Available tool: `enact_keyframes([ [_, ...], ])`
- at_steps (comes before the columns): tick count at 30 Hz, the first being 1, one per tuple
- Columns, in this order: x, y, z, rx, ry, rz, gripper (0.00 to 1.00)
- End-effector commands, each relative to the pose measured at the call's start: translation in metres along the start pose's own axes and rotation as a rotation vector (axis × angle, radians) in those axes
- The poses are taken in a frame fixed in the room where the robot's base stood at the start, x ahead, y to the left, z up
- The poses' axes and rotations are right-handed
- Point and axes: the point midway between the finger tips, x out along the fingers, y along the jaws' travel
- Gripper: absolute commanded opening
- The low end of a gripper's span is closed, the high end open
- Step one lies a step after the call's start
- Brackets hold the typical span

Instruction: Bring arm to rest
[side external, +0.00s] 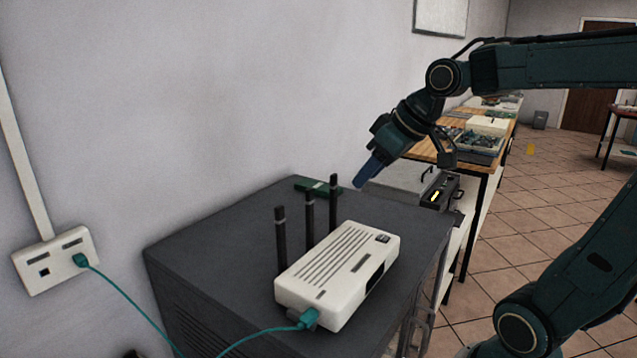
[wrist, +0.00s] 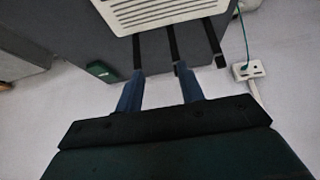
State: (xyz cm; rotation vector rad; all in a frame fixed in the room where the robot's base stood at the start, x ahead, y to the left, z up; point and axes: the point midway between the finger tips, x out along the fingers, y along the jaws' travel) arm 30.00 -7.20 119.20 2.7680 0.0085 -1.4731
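My gripper (side external: 366,176) is in the air above the back right part of the dark cabinet top, behind and to the right of the white router. In the wrist view my gripper (wrist: 160,80) shows two blue fingers set apart, with nothing between them. The white router (side external: 340,268) with three black antennas lies on the cabinet (side external: 200,238). A teal cable (side external: 262,334) has one plug (side external: 308,319) at the router's front and the other plug (side external: 80,260) in the wall socket plate (side external: 58,277). The router (wrist: 150,12) also shows at the top of the wrist view.
A small green item (side external: 316,188) lies at the back of the cabinet top, and it also shows in the wrist view (wrist: 101,71). The wall is close behind the cabinet. A wooden bench (side external: 430,152) with boxes and a black case (side external: 440,191) stand beyond to the right.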

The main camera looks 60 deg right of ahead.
Motion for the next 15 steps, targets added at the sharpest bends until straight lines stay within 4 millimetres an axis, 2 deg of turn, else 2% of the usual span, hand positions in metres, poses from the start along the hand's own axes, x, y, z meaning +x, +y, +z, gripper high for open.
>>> enact_keyframes([
  [1, -0.004, -0.013, 0.009, -0.009, -0.007, -0.004, 0.38],
  [6, -0.014, -0.043, 0.044, -0.01, -0.041, -0.003, 0.38],
  [10, -0.02, -0.059, 0.074, -0.009, -0.064, -0.003, 0.38],
  [15, -0.026, -0.07, 0.106, -0.002, -0.085, -0.001, 0.38],
])
